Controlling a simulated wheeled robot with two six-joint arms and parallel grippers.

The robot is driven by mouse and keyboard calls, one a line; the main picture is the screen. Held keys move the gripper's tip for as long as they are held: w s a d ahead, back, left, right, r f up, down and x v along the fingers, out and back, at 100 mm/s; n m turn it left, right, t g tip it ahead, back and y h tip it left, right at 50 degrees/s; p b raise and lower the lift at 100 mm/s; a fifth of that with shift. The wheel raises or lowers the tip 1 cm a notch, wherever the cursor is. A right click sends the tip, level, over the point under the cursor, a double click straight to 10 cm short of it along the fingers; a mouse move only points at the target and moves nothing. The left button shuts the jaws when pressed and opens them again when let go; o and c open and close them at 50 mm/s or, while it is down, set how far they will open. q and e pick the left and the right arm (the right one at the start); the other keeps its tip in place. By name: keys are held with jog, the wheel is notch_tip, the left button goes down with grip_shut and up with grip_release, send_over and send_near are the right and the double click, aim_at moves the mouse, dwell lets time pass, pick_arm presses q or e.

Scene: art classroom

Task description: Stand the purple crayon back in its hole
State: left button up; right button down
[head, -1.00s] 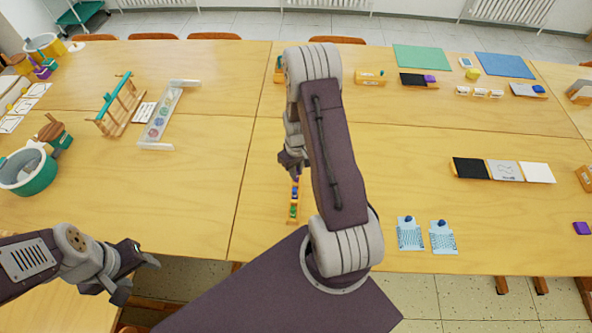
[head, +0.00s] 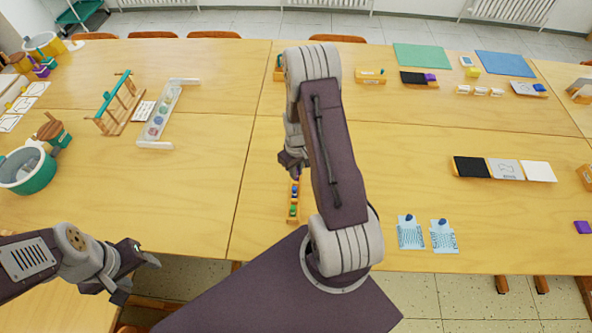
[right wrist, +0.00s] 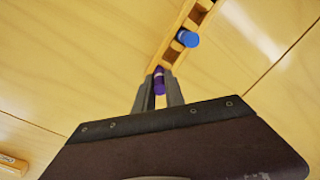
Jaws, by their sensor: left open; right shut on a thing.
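My right gripper (head: 293,168) is shut on the purple crayon (right wrist: 159,80), which shows between its fingers in the right wrist view. The crayon is at the near end of a narrow wooden crayon holder (right wrist: 168,50). I cannot tell whether its tip is inside a hole. A blue crayon (right wrist: 188,39) stands in the holder beyond it, with an empty-looking hole between. In the head view the holder (head: 292,220) stands below my right gripper with blue and green crayons showing. My left gripper (head: 143,272) is open and empty, off the table's front edge.
Two blue patterned cards (head: 410,238) lie right of the holder. A white rack (head: 158,145) and a wooden frame with teal bars (head: 120,115) stand at the left. The table left of the holder is clear.

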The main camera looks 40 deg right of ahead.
jog(key=c, duration=1.3)
grip_release()
jog(key=shift+o, duration=1.1)
jog(key=shift+r+p, duration=2.7)
jog(key=shift+r, duration=0.35)
jog(key=shift+f, duration=0.1)
